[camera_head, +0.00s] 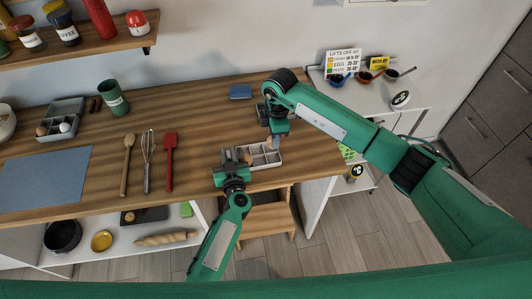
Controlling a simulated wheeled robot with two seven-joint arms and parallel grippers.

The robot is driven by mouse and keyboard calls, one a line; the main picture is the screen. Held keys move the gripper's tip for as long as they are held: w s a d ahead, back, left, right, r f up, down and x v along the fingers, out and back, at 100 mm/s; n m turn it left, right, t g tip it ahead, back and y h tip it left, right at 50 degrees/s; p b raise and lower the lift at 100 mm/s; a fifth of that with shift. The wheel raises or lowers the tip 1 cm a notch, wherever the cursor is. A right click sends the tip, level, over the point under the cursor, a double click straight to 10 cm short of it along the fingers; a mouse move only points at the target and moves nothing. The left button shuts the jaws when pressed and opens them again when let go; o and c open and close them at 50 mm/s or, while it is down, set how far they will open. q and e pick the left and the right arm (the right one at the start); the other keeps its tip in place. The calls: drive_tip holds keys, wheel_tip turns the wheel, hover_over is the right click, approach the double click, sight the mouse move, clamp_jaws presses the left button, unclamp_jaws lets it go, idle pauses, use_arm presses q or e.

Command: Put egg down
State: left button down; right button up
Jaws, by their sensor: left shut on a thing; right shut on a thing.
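A small light-grey box with compartments (266,158) sits at the table's front edge. My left gripper (237,160) reaches it from the front and is at its left end. A small brownish egg (243,156) shows between its fingers, so it appears shut on the egg. Whether the egg touches the box floor I cannot tell. My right gripper (276,135) points down above the back of the box. It is shut on a small grey piece (275,143) that looks like a raised flap; its fingers partly hide it.
A grey box with eggs (60,130) stands at the far left, near a green cup (112,98). A wooden spoon, whisk and red spatula (169,160) lie left of my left gripper. A blue block (240,91) lies behind. A white side table (400,105) stands right.

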wheel_tip(320, 180, down, 8)
drive_tip(key=shift+r, duration=0.25)
drive_tip(key=shift+f, duration=0.15)
drive_tip(key=o, duration=0.7)
drive_tip(key=shift+o, duration=0.2)
drive_tip(key=r, duration=1.2)
drive_tip(key=shift+d+r, duration=0.15)
drive_tip(key=shift+d, duration=0.15)
